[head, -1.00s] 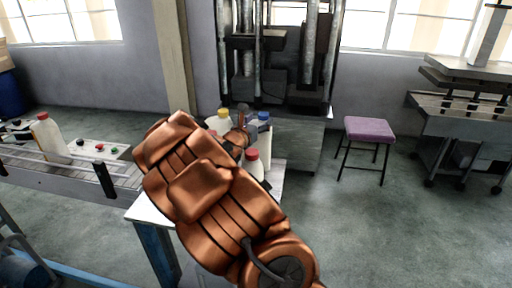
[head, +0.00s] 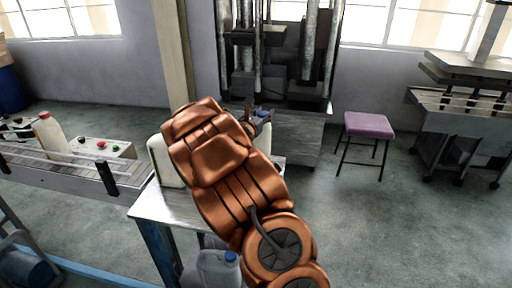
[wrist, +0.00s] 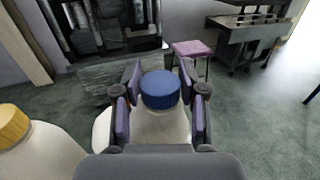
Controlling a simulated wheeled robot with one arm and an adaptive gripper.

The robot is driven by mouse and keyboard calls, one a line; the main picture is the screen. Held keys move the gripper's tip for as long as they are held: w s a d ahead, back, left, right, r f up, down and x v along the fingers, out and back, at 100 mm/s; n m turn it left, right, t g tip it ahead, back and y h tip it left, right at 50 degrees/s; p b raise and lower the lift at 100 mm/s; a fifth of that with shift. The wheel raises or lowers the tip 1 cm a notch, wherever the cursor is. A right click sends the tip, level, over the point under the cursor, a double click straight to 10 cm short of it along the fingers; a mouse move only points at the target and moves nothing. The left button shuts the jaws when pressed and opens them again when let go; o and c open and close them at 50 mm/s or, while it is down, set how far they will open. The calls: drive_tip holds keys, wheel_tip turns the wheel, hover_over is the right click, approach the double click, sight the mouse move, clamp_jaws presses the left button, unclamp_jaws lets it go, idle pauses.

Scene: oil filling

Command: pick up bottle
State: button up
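A white bottle with a blue cap (wrist: 160,90) stands upright between the fingers of my gripper (wrist: 160,112) in the wrist view. The fingers are open on both sides of it, with gaps showing beside the cap. In the head view this blue-capped bottle (head: 265,130) shows only in part behind my arm. A white bottle with a yellow cap (wrist: 14,126) is at the lower left of the wrist view. Part of another white object (wrist: 101,130) shows between them. A pale bottle (head: 163,162) stands on the table left of my arm, its top partly hidden.
The white table (head: 160,205) carries the bottles. A conveyor (head: 70,178) at left holds a red-capped bottle (head: 50,135). A blue-capped jug (head: 216,268) is low beside the table. A purple stool (head: 368,125) and a press machine (head: 275,60) stand behind.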

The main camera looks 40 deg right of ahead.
clamp_jaws()
drive_tip(key=shift+r, duration=0.1)
idle(0.4)
